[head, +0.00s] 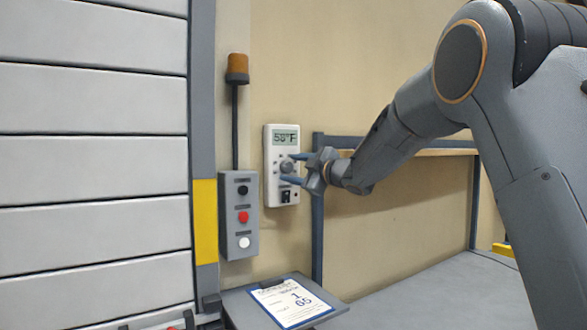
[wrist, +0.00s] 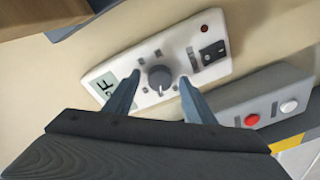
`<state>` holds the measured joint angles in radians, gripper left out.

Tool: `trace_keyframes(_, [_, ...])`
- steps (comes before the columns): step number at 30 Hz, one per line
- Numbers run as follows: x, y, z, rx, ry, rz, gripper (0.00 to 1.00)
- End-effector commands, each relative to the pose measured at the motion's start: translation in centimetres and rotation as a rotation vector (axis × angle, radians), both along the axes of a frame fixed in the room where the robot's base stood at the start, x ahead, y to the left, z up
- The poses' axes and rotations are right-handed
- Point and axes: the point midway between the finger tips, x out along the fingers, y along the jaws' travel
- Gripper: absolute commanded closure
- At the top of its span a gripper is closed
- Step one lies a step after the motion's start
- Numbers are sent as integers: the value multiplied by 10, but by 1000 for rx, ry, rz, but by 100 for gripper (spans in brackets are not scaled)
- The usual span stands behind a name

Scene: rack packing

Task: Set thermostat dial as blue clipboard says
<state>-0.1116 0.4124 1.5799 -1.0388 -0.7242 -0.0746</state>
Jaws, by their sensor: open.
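The white thermostat (head: 282,197) is on the beige wall, and its display (head: 285,137) reads about 58°F. Its round grey dial (head: 287,166) sits below the display. In the wrist view the dial (wrist: 159,77) shows between my fingertips. My gripper (head: 292,168) is open, with one finger on each side of the dial; I cannot tell whether they touch it. The blue clipboard (head: 259,292) lies on a small grey shelf below.
A grey button box (head: 239,240) with black, red and white buttons is left of the thermostat, under an amber lamp (head: 237,68). A shuttered door (head: 92,165) fills the left. A blue-framed rack (head: 317,220) stands close on the right.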

Motion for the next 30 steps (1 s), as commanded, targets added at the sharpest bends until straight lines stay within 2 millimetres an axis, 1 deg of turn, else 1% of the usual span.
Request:
trace_keyframes(4, [0, 0, 0, 0, 0, 0, 50])
trace_keyframes(5, [0, 0, 0, 0, 0, 0, 53])
trace_keyframes(9, [0, 0, 0, 0, 0, 0, 77])
trace_keyframes(12, [0, 0, 0, 0, 1, -1, 91])
trace_keyframes(17, [0, 0, 0, 6, 5, 0, 91])
trace_keyframes(23, [0, 0, 0, 53, 37, -1, 91])
trace_keyframes(30, [-1, 0, -1, 187, 129, -1, 91])
